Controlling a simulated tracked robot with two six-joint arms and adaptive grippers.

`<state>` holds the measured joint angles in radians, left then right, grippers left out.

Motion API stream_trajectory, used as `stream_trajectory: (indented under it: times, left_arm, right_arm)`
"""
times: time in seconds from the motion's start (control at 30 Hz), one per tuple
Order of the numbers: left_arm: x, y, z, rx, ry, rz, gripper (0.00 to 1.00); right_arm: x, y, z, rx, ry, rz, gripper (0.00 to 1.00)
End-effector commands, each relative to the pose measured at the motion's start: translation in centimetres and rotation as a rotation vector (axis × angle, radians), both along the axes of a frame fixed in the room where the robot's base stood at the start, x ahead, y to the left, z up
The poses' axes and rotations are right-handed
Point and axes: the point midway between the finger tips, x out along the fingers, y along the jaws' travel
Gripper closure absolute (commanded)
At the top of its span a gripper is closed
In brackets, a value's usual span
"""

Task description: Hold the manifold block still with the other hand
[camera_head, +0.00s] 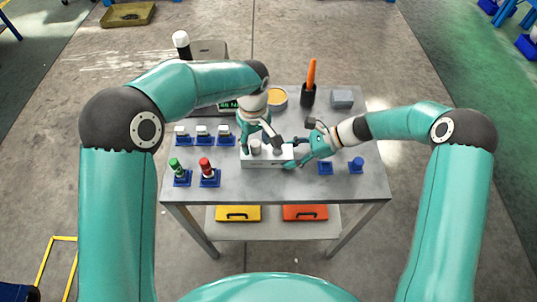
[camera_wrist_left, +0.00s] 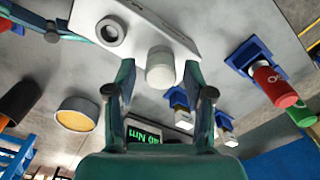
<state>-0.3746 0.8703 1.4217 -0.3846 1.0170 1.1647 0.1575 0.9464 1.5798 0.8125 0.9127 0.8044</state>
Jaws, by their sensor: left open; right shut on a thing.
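The manifold block (camera_head: 262,161) is a pale oblong block at the middle of the table; it also fills the top of the left wrist view (camera_wrist_left: 150,18). A white round cap or cylinder (camera_wrist_left: 160,70) stands out of it, next to an open round port (camera_wrist_left: 111,31). My left gripper (camera_head: 258,141) is open above the block, its fingers (camera_wrist_left: 158,78) on either side of the white cylinder with gaps showing. My right gripper (camera_head: 293,155) is shut on the right end of the manifold block; its fingertips are partly hidden.
White-topped pieces (camera_head: 203,132) in blue holders stand left of the block, with green (camera_head: 174,166) and red (camera_head: 205,167) ones in front. An empty-looking blue holder (camera_head: 325,168) and a blue piece (camera_head: 356,164) are at right.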

Motion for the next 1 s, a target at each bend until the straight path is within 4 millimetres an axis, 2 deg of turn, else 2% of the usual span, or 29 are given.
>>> stream_trajectory:
  times: [0.1,0.33,0.6,0.77,1.0]
  left_arm:
    - [-0.02,-0.01,-0.01,0.000,0.000,-0.129,0.47]
    - [-0.03,-0.02,0.00,0.000,0.000,-0.277,0.47]
    - [-0.05,-0.02,0.00,0.000,0.000,-0.594,0.47]
    - [-0.05,-0.02,0.01,0.000,0.000,-0.680,0.47]
    - [-0.07,-0.02,0.01,-0.001,0.000,-0.971,0.47]
  right_arm:
    - [-0.06,0.06,-0.04,0.001,0.002,0.001,0.90]
    - [-0.06,0.06,-0.03,0.001,0.002,0.001,0.90]
    - [-0.05,0.06,-0.03,0.001,0.002,0.001,0.90]
    - [-0.05,0.06,-0.02,0.001,0.002,0.001,0.90]
    - [-0.04,0.06,-0.02,0.001,0.002,0.001,0.90]
